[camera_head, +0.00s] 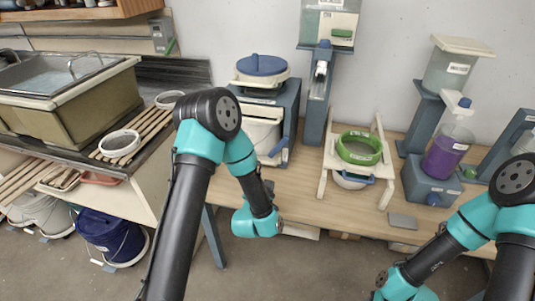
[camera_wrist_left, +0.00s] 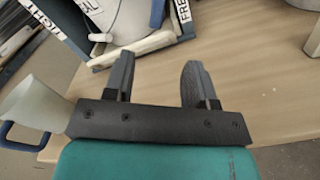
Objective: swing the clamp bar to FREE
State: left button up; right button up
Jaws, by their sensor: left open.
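The blue-framed stand (camera_head: 289,120) holds a white bucket (camera_head: 262,135) under a blue-topped lid. In the left wrist view, a cream bar (camera_wrist_left: 138,48), which looks like the clamp bar, lies low across the front of the bucket (camera_wrist_left: 125,18). A FREE label (camera_wrist_left: 183,10) is on the frame to its right, and another label (camera_wrist_left: 42,55) is at the left. My left gripper (camera_wrist_left: 158,70) is open and empty, its fingers apart just short of the bar. In the head view my left arm hides most of that gripper. My right gripper's fingers are out of frame.
A purple-filled container (camera_head: 447,152) is farther right. A sink (camera_head: 70,95) and slatted shelf are at the left. Bare tabletop (camera_head: 310,205) lies in front of the stand.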

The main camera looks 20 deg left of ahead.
aim_at(275, 151)
pick_arm(q)
jog(key=shift+s+n, duration=0.25)
jog(key=shift+n, duration=0.05)
jog(key=shift+w, duration=0.1)
jog(key=w, duration=1.1)
jog(key=w+a, duration=0.1)
jog(key=w, duration=0.5)
jog(key=shift+w, duration=0.15)
jog(key=shift+c, duration=0.4)
grip_shut()
jog(key=shift+d, duration=0.1)
